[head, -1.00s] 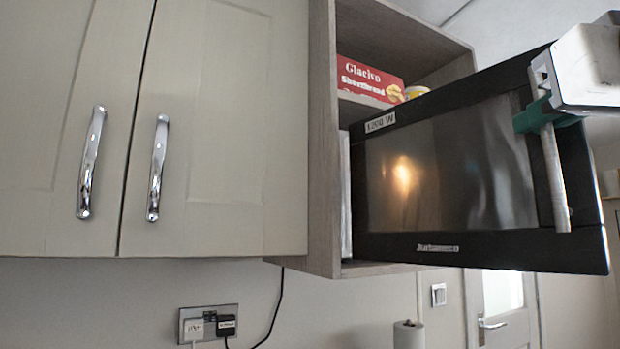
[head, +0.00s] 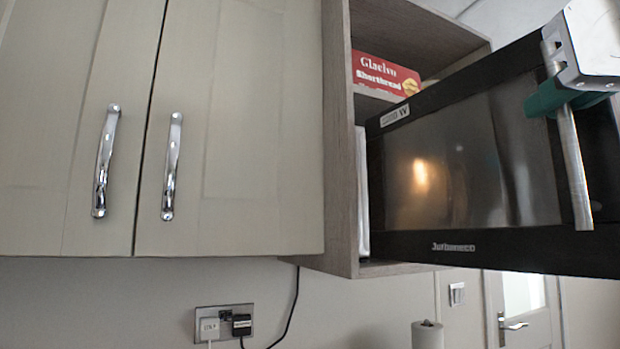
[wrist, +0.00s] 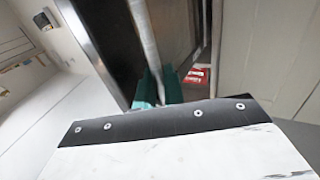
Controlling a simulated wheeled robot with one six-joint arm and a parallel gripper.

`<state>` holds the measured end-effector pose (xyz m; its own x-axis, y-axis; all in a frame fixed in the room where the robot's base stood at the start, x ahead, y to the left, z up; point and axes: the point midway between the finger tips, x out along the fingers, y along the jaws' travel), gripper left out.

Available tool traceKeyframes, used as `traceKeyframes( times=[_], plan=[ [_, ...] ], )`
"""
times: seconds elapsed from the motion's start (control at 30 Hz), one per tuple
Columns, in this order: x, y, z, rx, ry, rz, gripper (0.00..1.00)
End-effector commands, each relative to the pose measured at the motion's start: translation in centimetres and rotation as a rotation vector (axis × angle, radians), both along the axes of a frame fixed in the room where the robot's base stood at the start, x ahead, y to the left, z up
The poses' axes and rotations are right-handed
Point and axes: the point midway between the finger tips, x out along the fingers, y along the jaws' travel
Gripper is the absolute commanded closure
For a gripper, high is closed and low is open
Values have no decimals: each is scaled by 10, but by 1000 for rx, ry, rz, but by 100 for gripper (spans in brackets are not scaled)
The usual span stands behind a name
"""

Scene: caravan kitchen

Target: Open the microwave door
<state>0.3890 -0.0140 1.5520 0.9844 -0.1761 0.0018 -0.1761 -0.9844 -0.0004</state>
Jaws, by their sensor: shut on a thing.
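The microwave door (head: 470,165) is black with a dark glass window and stands swung outward from its wall cupboard, hinged at its left side. Its silver bar handle (head: 577,180) runs nearly upright along the free right edge. My gripper (head: 552,98) has green fingers and is shut on the upper part of the handle. In the wrist view the green fingertips (wrist: 158,88) close around the handle (wrist: 144,40), with the door (wrist: 95,45) beside it. The microwave body is mostly hidden behind the door.
The wooden open cupboard (head: 342,150) holds the microwave, with a red shortbread box (head: 384,74) on the shelf above. Closed beige cupboard doors (head: 240,130) with chrome handles are to the left. A socket (head: 223,325) and a paper roll (head: 427,335) are below.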

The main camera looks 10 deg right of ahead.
Motion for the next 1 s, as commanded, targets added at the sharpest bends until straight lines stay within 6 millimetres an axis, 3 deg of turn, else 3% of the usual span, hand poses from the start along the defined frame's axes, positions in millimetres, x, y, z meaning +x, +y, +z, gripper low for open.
traceKeyframes(
  times=[0.17,0.2,0.23,0.67,1.0],
  plan=[
    [1,-1,-1,4,2,2,100],
    [1,-1,-1,4,2,2,81],
    [1,-1,-1,3,2,2,73],
    [-4,1,-1,1,3,2,72],
    [-35,8,0,-3,0,6,72]
  ],
)
